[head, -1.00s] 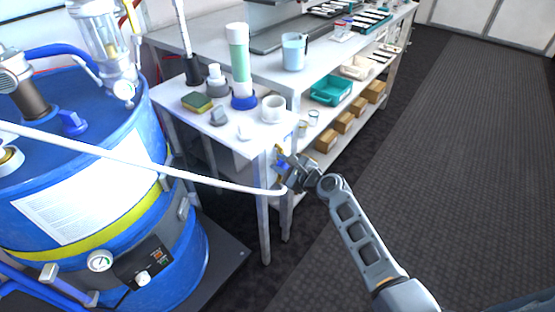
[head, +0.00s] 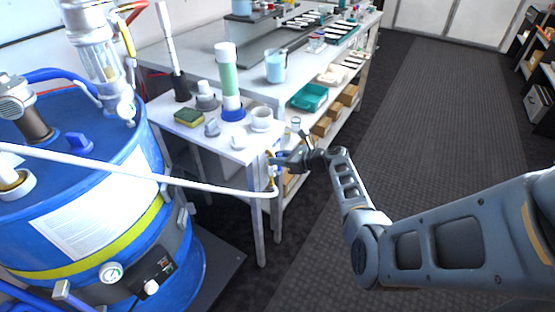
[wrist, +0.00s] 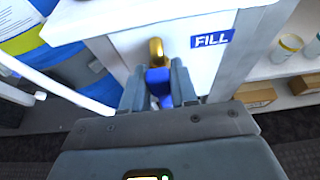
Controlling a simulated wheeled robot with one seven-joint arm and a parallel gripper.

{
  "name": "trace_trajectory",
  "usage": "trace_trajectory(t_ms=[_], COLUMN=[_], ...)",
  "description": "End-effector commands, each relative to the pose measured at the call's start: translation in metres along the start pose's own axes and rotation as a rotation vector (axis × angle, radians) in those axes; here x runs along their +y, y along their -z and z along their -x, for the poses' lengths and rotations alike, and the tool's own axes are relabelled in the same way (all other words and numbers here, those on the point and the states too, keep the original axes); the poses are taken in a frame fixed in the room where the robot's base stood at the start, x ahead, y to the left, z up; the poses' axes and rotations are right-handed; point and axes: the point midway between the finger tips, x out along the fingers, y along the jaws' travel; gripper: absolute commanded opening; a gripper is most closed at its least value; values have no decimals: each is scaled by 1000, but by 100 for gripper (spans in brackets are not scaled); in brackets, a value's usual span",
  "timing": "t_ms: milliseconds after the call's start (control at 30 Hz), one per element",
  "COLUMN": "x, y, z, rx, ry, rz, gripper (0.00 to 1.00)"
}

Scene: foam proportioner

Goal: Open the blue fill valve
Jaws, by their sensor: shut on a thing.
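The blue fill valve handle (wrist: 158,83) sits between my gripper's fingers in the wrist view, below a brass fitting (wrist: 156,50). A blue FILL label (wrist: 211,40) is on the white panel to its right. My gripper (wrist: 156,88) is shut on the handle. In the head view my gripper (head: 279,157) is at the corner of the white bench, and the brass valve body (head: 271,177) shows just below it, at the end of a white pipe (head: 220,189). The handle is mostly hidden by the fingers there.
A large blue drum (head: 95,190) with a gauge (head: 112,272) stands at the left. The small white table (head: 215,148) holds a sponge, a green cylinder and a mug. Shelves with cardboard boxes (head: 322,127) run behind. The dark floor at the right is open.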

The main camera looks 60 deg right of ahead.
Motion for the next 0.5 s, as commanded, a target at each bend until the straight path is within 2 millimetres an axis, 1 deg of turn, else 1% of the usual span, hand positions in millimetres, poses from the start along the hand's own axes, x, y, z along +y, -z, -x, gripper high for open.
trace_trajectory(t_ms=[433,467,500], x=[-1,-1,-1], y=[2,2,2], z=[0,0,0], rx=[3,3,3], ry=[-3,-3,-3], rz=[-12,-12,-11], gripper=[0,29,33])
